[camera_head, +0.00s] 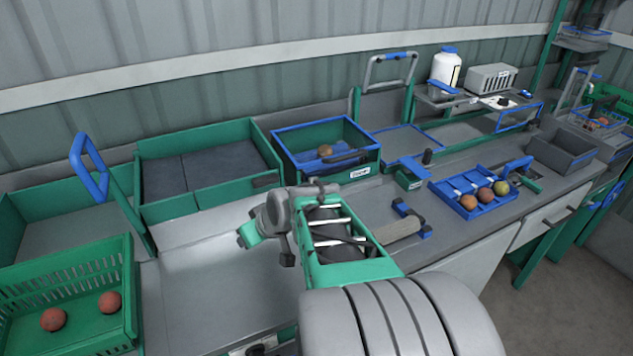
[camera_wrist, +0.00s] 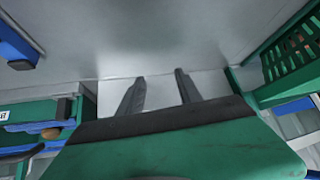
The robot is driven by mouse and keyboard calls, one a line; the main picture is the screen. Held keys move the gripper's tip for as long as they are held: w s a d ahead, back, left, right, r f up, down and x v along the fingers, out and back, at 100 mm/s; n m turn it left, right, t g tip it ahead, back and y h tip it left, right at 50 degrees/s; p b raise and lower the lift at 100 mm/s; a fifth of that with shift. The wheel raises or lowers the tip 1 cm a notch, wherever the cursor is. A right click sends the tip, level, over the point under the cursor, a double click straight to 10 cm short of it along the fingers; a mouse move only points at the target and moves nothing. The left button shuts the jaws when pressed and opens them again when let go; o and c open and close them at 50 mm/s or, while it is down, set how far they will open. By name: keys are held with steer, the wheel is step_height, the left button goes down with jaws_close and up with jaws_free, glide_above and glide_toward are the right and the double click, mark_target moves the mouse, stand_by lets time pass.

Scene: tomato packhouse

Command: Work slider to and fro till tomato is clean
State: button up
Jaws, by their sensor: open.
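A reddish-brown tomato (camera_head: 325,151) sits inside a blue-rimmed green box (camera_head: 370,172) at the middle back of the bench. A dark bar with a blue piece (camera_head: 347,159) lies across the box beside the tomato; I cannot tell for sure that it is the slider. The tomato also shows small at the lower left of the wrist view (camera_wrist: 50,133). My gripper (camera_head: 265,251) is in front and left of the box, over bare grey bench. In the wrist view its two fingers (camera_wrist: 160,76) stand apart with nothing between them.
A green crate (camera_head: 118,285) with two tomatoes stands at the lower left. A green tray (camera_head: 200,140) with dark panels is left of the box. A blue tray (camera_head: 437,190) holding several fruits, a roller (camera_head: 397,230) and a grey bin (camera_head: 565,150) are to the right.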

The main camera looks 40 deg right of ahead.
steer(key=s+d+r+m+t+h, duration=0.1)
steer(key=d+m+t+h, duration=0.15)
steer(key=d, duration=0.85)
steer(key=d+r+m+t+h, duration=0.1)
steer(key=d+r+t+h, duration=0.15)
steer(key=d, duration=0.85)
steer(key=shift+y, duration=0.4)
steer(key=x, duration=0.3)
steer(key=p+x, duration=0.1)
steer(key=x, duration=0.3)
steer(key=shift+w+f, duration=0.1)
steer(key=shift+f, duration=0.45)
steer(key=shift+c, duration=0.3)
steer(key=shift+a, duration=0.1)
jaws_close()
